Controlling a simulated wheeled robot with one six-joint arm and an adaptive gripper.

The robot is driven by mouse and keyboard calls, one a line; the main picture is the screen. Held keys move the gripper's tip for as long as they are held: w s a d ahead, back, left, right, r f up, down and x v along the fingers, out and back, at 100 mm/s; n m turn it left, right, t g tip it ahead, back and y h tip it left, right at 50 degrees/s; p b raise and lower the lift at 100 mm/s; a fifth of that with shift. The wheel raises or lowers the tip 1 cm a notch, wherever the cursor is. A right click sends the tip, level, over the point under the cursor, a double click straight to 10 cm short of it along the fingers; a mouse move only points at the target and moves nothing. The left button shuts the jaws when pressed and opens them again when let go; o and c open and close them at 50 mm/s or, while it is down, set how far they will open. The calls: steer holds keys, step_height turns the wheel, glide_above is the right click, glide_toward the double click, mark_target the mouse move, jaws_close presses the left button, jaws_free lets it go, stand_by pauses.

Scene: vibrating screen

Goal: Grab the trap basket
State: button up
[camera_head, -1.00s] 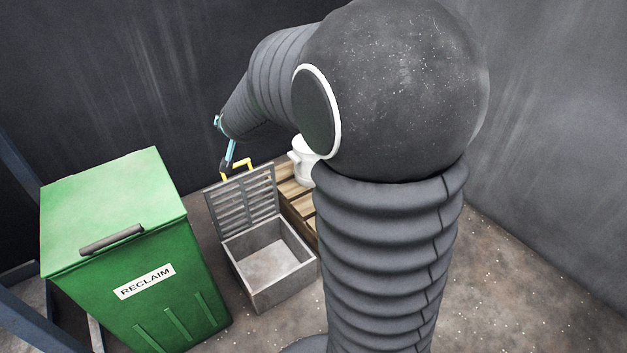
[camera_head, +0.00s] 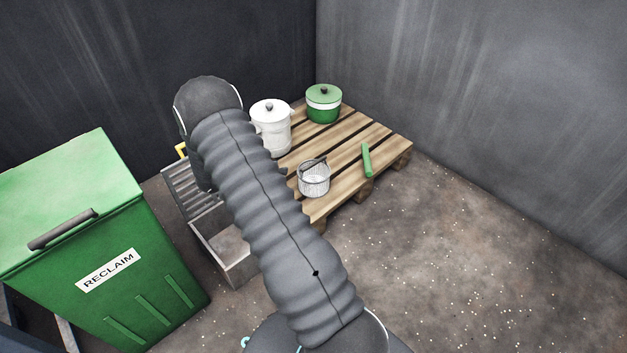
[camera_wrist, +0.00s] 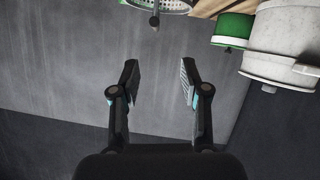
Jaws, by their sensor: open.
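The trap basket (camera_head: 314,182) is a small round wire mesh basket with a dark handle. It stands upright on the near part of the wooden pallet (camera_head: 345,137) in the head view. In the wrist view, a pale perforated round thing at the top edge (camera_wrist: 168,6), cut off by the frame, looks like the basket. My gripper (camera_wrist: 158,78) is open with nothing between its fingers, apart from the basket. In the head view the gripper is hidden behind my arm.
A white pot (camera_head: 271,128) and a green lidded pot (camera_head: 323,108) stand behind the basket. A green bar (camera_head: 367,160) lies to its right. An open grey metal box (camera_head: 228,255) and green RECLAIM bin (camera_head: 110,250) stand left. Dark walls close the back; floor at right is clear.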

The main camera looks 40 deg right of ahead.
steer(key=shift+g, duration=0.3)
steer(key=b+x, duration=0.1)
steer(key=x, duration=1.3)
steer(key=shift+s, duration=0.15)
jaws_close()
